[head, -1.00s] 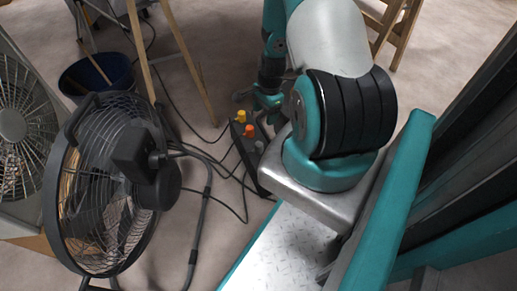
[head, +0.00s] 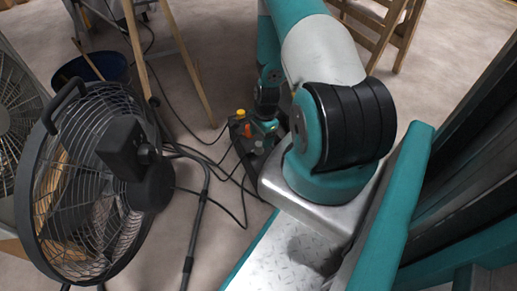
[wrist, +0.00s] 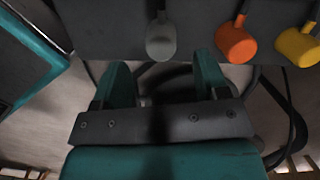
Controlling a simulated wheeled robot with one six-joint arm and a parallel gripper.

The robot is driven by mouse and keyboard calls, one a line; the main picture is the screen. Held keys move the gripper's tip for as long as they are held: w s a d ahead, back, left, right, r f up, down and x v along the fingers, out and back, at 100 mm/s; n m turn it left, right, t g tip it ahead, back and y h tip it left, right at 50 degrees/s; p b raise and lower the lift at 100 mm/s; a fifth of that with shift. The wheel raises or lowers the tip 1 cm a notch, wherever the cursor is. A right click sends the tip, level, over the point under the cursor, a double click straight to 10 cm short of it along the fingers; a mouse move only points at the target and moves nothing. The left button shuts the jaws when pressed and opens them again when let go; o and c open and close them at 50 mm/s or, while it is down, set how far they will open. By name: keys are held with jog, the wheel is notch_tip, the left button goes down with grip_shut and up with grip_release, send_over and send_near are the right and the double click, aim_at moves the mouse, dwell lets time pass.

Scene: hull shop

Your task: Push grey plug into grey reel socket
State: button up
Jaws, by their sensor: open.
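The grey plug (wrist: 161,42) sits at the dark face of the reel box (wrist: 110,22), in the upper middle of the wrist view. A short stem joins it to the box. I cannot tell how deep it sits, and no socket opening shows. My gripper (wrist: 163,82) is open and empty. Its two teal fingers lie either side of the plug's line, just below the plug in the picture and apart from it. In the head view my gripper (head: 266,125) is at the reel box (head: 254,150), partly covering it.
An orange plug (wrist: 236,43) and a yellow plug (wrist: 299,46) sit right of the grey one. Dark cables loop on the floor behind my fingers. A large fan (head: 90,180) stands left of the box, with a blue bucket (head: 95,70) and wooden legs behind.

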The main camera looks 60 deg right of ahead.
aim_at(259, 143)
jog(key=f+b, duration=0.2)
jog(key=f, duration=0.1)
jog(key=f+b, duration=0.2)
jog(key=shift+w+a+f, duration=0.2)
jog(key=shift+w+a, duration=0.05)
jog(key=shift+a, duration=0.05)
jog(key=shift+r, duration=0.1)
jog(key=c, duration=1)
